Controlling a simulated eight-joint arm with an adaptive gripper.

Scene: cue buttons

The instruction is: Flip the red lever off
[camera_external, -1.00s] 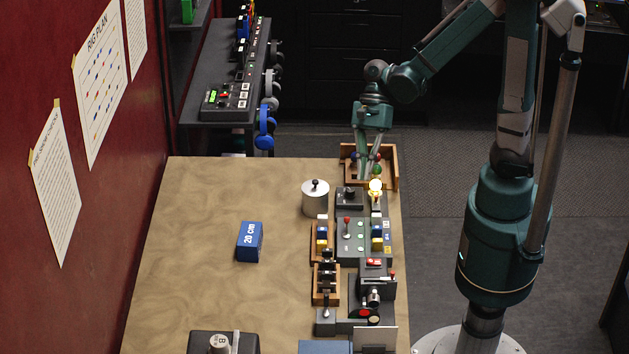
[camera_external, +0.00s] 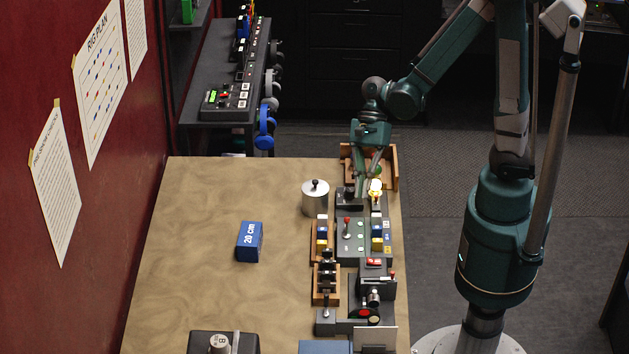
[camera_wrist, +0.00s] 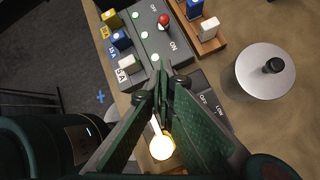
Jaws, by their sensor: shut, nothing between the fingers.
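The red lever (camera_external: 347,221) stands on a grey panel (camera_external: 350,250) with green lights in the external view. In the wrist view the red lever (camera_wrist: 164,19) shows near the top, between the OFF and ON labels; I cannot tell surely which way it tilts. My gripper (camera_external: 362,192) is shut and empty, above the dark knob box at the far end of the device row. In the wrist view my gripper (camera_wrist: 160,73) points toward the panel's near edge, short of the lever and apart from it.
A lit bulb (camera_wrist: 161,147) is close beside my fingers. A silver canister (camera_wrist: 265,72) stands to the side. A wooden rack with coloured blocks (camera_wrist: 207,40) adjoins the panel. A blue 20 cm block (camera_external: 249,241) lies on the open tabletop at left.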

